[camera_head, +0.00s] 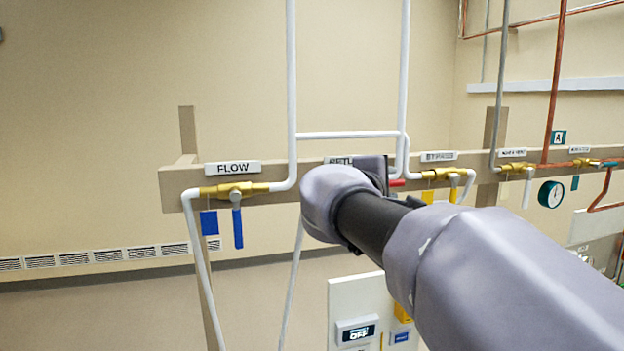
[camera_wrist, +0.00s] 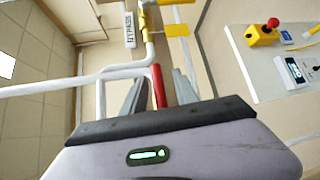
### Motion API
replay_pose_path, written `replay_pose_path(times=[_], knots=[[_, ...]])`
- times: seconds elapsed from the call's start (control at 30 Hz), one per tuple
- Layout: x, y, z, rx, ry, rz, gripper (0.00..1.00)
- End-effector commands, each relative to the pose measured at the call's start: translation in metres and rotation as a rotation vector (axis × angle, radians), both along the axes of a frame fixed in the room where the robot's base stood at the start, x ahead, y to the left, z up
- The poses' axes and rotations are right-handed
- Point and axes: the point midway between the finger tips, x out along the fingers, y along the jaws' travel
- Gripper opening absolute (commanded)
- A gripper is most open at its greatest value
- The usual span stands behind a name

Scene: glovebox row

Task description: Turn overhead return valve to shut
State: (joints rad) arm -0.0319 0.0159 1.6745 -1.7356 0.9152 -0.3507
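The RETURN label (camera_head: 340,160) is partly covered by my arm in the head view. The return valve's body is hidden behind my wrist. A red lever (camera_head: 397,183) shows its end just right of my wrist, pointing roughly sideways along the rail. In the wrist view the red lever (camera_wrist: 158,88) lies between the two grey fingers of my gripper (camera_wrist: 160,76). The fingers are apart, with a visible gap on the right side of the lever. Whether the left finger touches it I cannot tell.
The FLOW valve (camera_head: 236,190) with a blue lever hangs left on the wooden rail (camera_head: 280,175). The brass BYPASS valve (camera_head: 448,174) with yellow tag is close on the right. White pipes (camera_head: 291,90) run near my wrist. A panel (camera_head: 355,300) stands below.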

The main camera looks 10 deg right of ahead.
Motion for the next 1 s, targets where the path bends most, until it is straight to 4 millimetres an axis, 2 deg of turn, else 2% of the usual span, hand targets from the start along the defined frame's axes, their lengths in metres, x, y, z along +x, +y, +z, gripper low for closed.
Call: replay_pose_path(times=[0.2,0.37,0.4,1.0], knots=[[0.0,0.0001,0.0001,0.0,0.0,0.0,0.33],[-0.0001,0.0001,0.0001,0.0,0.0,0.0,0.02],[-0.0001,0.0001,0.0001,0.0,0.0,0.0,0.0],[-0.0002,-0.0003,0.0005,-0.001,-0.001,-0.001,0.0]])
